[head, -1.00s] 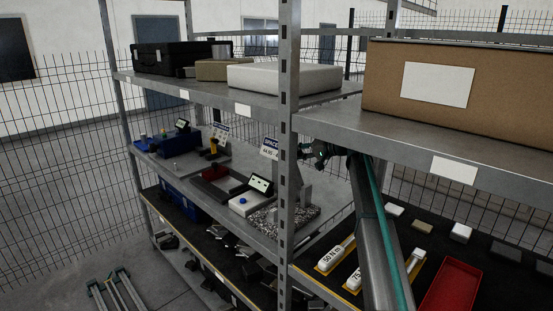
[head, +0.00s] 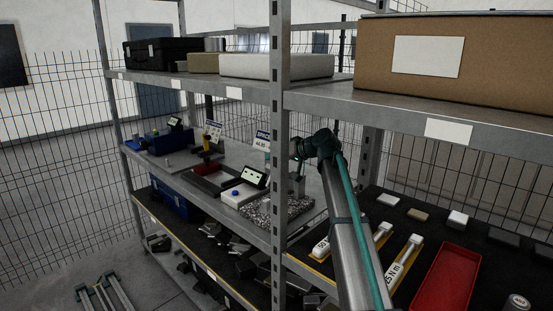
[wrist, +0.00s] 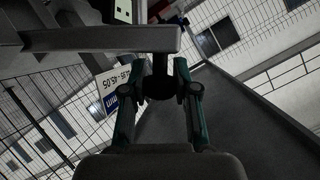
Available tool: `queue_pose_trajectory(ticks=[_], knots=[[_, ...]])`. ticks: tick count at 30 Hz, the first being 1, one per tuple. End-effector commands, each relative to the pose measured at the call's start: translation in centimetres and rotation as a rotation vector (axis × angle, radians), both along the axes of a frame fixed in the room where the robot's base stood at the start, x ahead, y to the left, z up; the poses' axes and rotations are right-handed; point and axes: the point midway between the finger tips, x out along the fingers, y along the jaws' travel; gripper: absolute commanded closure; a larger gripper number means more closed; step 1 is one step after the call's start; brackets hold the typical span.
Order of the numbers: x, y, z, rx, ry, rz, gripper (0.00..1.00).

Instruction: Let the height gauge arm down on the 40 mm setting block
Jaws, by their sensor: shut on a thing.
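The height gauge (head: 299,178) stands on the speckled granite plate (head: 262,213) on the middle shelf, partly hidden behind the rack post and my arm. In the wrist view the grey gauge arm (wrist: 100,40) crosses the upper left as a bar, with a dark grip (wrist: 160,84) below its end. My gripper (wrist: 161,92) is shut on this dark grip, one teal finger on each side. In the head view my gripper (head: 299,157) is small and dark beside the gauge. I cannot make out the 40 mm setting block or whether the arm touches it.
A display unit (head: 254,177) stands left of the granite plate. A card reading about 44.95–45.05 mm (wrist: 112,88) is behind. The rack post (head: 280,140) stands close left of my arm. Torque wrenches (head: 405,258) and a red tray (head: 446,280) lie to the right.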

Motion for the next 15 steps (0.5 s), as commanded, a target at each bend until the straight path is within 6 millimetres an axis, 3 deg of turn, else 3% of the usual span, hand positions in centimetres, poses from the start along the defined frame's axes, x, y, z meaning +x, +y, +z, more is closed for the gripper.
queue_pose_trajectory(ticks=[10, 11, 15], knots=[[0.06, -0.03, 0.05, -0.003, -0.004, -0.001, 1.0], [0.06, -0.03, 0.05, -0.002, -0.003, -0.001, 0.68], [0.05, -0.03, 0.05, -0.002, -0.003, -0.001, 0.45]])
